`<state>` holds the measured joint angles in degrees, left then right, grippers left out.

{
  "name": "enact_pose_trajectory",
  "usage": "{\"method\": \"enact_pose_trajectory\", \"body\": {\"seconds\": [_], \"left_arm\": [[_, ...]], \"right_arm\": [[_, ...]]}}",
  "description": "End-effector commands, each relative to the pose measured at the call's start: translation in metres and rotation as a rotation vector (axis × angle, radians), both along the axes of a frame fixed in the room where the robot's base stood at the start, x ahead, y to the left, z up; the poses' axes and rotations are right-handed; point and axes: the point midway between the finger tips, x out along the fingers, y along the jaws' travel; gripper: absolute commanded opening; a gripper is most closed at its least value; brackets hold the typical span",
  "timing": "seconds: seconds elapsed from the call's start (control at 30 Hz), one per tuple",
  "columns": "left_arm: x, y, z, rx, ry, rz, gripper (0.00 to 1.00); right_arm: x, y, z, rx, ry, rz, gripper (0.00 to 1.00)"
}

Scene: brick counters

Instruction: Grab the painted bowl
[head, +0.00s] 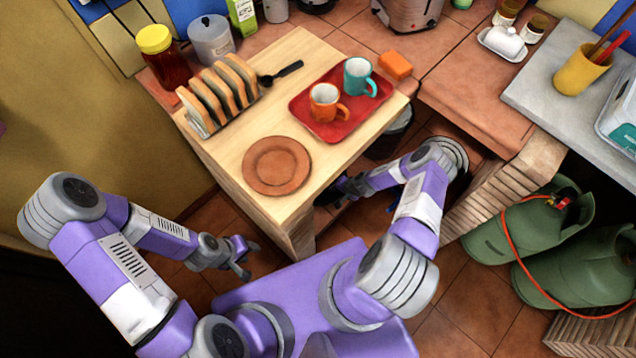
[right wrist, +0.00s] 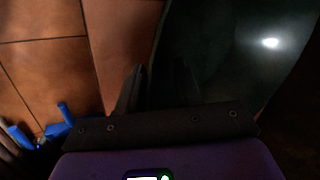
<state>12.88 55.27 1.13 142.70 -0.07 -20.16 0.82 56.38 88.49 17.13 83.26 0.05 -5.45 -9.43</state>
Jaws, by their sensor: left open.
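I cannot make out a painted bowl in either view. A plain brown round plate (head: 277,166) lies on the near part of the wooden table. My left gripper (head: 243,262) is open and empty, low beside the table's near left side. My right gripper (head: 348,188) is by the table's right side, partly hidden by its edge.
The table holds a toast rack (head: 220,90), a spoon (head: 281,73) and a red tray (head: 340,108) with two mugs. A dark round container (head: 392,137) stands below its right edge. Green gas cylinders (head: 530,232) stand at right. Blue pieces (right wrist: 62,125) show in the wrist view.

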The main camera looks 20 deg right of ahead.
Motion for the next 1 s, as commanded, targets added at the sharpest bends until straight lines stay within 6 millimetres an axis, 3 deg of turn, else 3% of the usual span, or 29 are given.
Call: {"method": "enact_pose_trajectory", "body": {"seconds": [0.03,0.23,1.0], "left_arm": [[0.0001,0.0000,0.0002,0.000,0.000,0.000,0.43],[0.0001,0.0000,0.0001,0.000,0.000,0.000,0.43],[0.0000,0.0000,0.0001,0.000,0.000,0.000,0.43]], "right_arm": [[0.0000,0.0000,0.0003,0.000,0.000,0.000,0.29],[0.0000,0.0001,0.0004,0.000,0.000,0.000,0.00],[-0.0001,0.0000,0.0004,0.000,0.000,0.000,0.00]]}}
